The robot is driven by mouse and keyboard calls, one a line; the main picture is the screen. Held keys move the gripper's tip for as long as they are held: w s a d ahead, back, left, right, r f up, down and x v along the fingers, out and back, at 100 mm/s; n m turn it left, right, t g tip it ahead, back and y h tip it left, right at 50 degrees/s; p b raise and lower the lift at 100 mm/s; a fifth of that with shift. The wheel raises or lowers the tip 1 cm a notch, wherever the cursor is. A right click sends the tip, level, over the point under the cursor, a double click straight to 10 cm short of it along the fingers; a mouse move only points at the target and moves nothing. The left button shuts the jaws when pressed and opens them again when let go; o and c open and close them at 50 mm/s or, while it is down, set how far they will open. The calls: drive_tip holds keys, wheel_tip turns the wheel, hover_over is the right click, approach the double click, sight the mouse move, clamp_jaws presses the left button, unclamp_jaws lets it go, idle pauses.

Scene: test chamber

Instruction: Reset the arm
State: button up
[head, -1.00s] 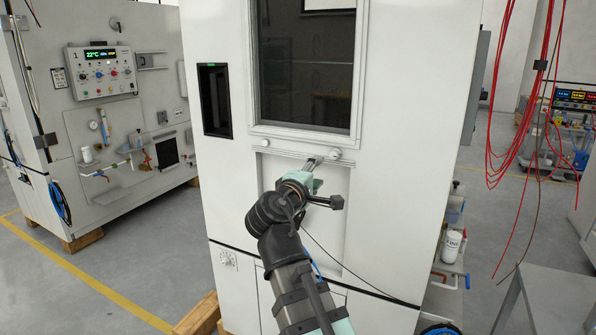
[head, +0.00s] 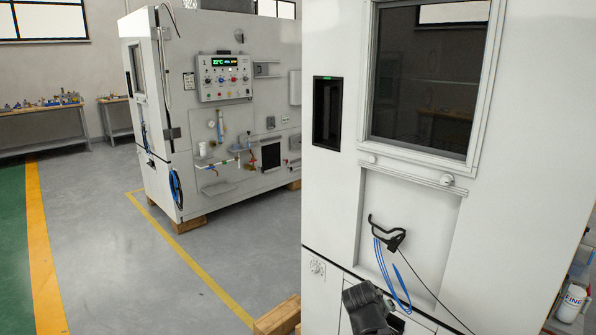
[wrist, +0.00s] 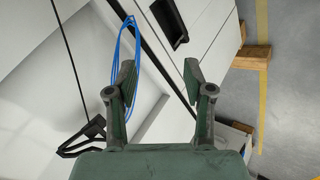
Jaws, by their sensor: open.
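My gripper (wrist: 158,78) shows in the wrist view with its two dark fingers spread apart and nothing between them. The holder (wrist: 80,142) is lower left there.
A second white chamber with a control panel (head: 224,78) stands at the back left. A wooden block (head: 278,317) lies by the near chamber's foot. Grey floor (head: 120,260) at the left is open. A white canister (head: 572,302) stands at the right.

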drive_tip(key=s+a+f+m+g+y, duration=0.1)
drive_tip(key=s+a+f+g, duration=0.1)
drive_tip(key=s+f, duration=0.55)
drive_tip(key=s+a+f+m+g+y+p, duration=0.1)
drive_tip(key=s+f+g, duration=0.25)
drive_tip(key=f, duration=0.75)
drive_tip(key=s+a+f+g+y, duration=0.2)
drive_tip(key=s+f, duration=0.4)
drive_tip(key=f, duration=0.3)
drive_tip(key=s+f+g, duration=0.2)
drive_tip(key=s+f, duration=0.2)
drive_tip(key=s, duration=0.4)
drive_tip(key=s+a+f+m+g+y+p, duration=0.1)
drive_tip(key=s+f, duration=0.4)
drive_tip(key=s, duration=0.4)
drive_tip(key=s+f+g, duration=0.2)
drive_tip(key=s+f, duration=0.2)
drive_tip(key=s, duration=0.5)
drive_tip(key=shift+s+a+f+m+g, duration=0.2)
drive_tip(key=shift+f+m+g, duration=0.1)
drive_tip(key=shift+f+g, duration=0.1)
